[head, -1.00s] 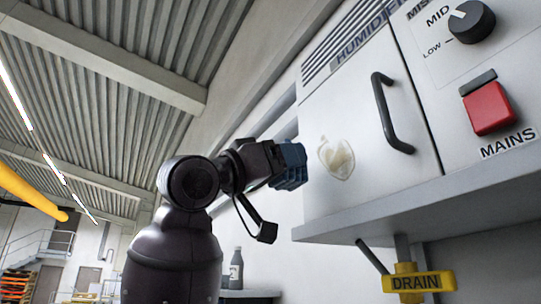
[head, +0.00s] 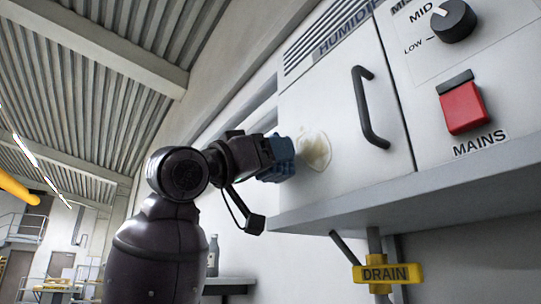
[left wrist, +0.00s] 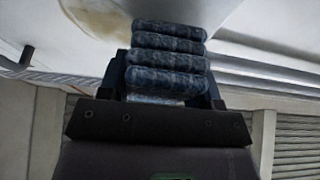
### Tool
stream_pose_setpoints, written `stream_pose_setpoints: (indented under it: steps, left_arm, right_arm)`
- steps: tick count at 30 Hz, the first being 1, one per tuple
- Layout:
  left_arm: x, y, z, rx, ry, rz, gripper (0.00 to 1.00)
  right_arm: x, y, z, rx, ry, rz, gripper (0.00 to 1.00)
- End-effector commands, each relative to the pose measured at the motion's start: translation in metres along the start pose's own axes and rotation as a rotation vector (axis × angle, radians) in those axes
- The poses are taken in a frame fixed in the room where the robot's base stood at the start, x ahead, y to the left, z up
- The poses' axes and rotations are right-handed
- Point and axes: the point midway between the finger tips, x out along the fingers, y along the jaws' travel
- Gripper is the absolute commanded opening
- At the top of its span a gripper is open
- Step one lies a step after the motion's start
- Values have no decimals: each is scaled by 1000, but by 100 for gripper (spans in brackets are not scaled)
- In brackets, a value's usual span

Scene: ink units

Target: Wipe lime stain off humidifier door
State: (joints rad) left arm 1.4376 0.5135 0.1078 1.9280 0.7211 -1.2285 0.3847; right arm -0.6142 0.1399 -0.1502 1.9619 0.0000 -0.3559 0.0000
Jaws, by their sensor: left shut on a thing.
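The humidifier door (head: 340,100) is a white panel with a black handle (head: 371,107), and it looks closed. A pale, cream-coloured lime stain (head: 315,150) marks its lower left part; part of it also shows at the top left of the left wrist view (left wrist: 95,16). My left gripper (head: 276,158) is shut on a blue, ribbed bundle that looks like a folded cloth (left wrist: 168,60). The bundle is at the door's left edge, just left of the stain. I cannot tell whether it touches the door. My right gripper is not in view.
A grey ledge (head: 420,192) juts out below the door. A red MAINS switch (head: 463,107) and a black knob (head: 453,20) are on the right panel. A bottle (head: 213,255) stands on a shelf behind my arm.

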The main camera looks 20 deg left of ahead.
Motion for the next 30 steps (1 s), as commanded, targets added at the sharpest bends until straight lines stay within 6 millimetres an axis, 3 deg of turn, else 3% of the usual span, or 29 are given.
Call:
stream_pose_setpoints:
  steps: [30]
  left_arm:
    - [14,0,6,0,0,0,39]
  right_arm:
    - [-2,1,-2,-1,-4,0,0]
